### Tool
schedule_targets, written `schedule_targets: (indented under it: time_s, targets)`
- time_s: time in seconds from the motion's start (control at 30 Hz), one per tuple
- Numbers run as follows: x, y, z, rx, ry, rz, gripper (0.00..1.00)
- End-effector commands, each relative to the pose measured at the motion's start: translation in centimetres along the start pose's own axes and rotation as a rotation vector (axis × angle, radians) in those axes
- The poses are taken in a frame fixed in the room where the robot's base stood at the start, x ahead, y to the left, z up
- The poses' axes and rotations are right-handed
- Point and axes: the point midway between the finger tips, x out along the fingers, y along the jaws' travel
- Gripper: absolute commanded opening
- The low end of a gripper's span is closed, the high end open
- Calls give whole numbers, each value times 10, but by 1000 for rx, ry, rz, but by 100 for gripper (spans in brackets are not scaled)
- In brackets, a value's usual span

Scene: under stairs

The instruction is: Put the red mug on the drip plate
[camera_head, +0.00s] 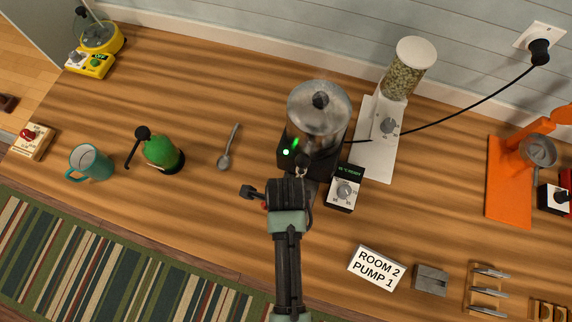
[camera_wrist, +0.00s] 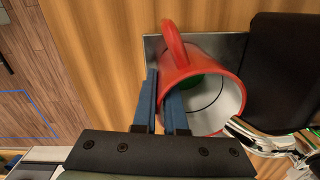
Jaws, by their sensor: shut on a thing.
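The red mug (camera_wrist: 178,68) is in the wrist view with its white inside facing the camera and its handle toward the top. My gripper (camera_wrist: 164,92) is shut on its wall, with one blue finger inside the rim and one outside. The grey drip plate (camera_wrist: 153,46) shows behind the mug, which covers most of it. I cannot tell whether the mug touches the plate. In the head view my gripper (camera_head: 286,190) is in front of the coffee machine (camera_head: 316,122), and the arm hides nearly all of the mug.
The machine's dark body and shiny spout (camera_wrist: 265,140) are close to the mug's right side. A small dial box (camera_head: 345,188) stands right of my gripper. The wood between is clear.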

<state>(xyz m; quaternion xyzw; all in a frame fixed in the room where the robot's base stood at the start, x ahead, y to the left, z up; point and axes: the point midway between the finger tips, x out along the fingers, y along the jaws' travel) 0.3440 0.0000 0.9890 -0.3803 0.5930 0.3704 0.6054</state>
Motion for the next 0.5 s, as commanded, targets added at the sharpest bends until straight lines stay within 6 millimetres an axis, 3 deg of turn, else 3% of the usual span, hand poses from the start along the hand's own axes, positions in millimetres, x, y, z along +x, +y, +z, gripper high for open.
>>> schedule_targets:
  time_s: [0.07, 0.1, 0.27, 0.5]
  targets:
    - [2, 0, 0, 1, -1, -1, 0]
    - [3, 0, 0, 1, 0, 1, 11]
    - [2, 0, 0, 0, 0, 0, 39]
    - [2, 0, 0, 0, 0, 0, 39]
